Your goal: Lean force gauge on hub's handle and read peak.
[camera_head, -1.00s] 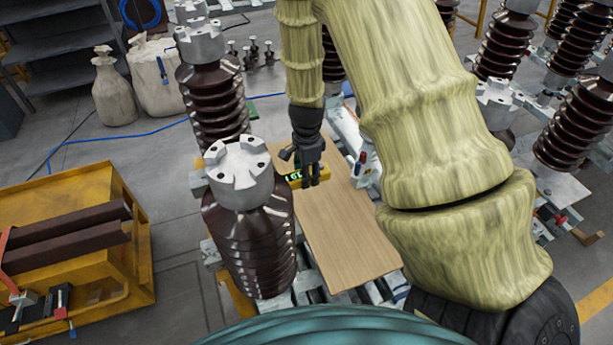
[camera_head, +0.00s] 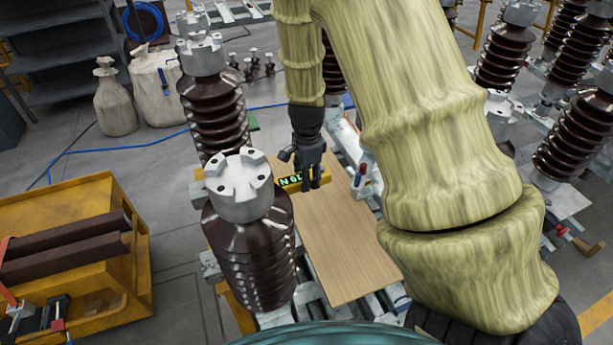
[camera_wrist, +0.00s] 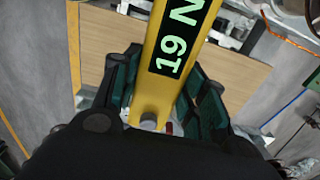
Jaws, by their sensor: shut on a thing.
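My gripper (camera_head: 309,178) is shut on the yellow force gauge (camera_head: 290,181), above the far end of a wooden board. In the head view the fingers cover part of the gauge. Its left end is close to the nearer brown insulator, and I cannot tell whether they touch. I cannot make out the hub's handle in either view.
The wooden board (camera_head: 345,245) lies on a grey metal frame. Ribbed brown insulators (camera_head: 255,265) with grey caps stand left of it. A yellow cart (camera_head: 105,225) with brown bars is at the far left. Open floor with a blue hose lies behind.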

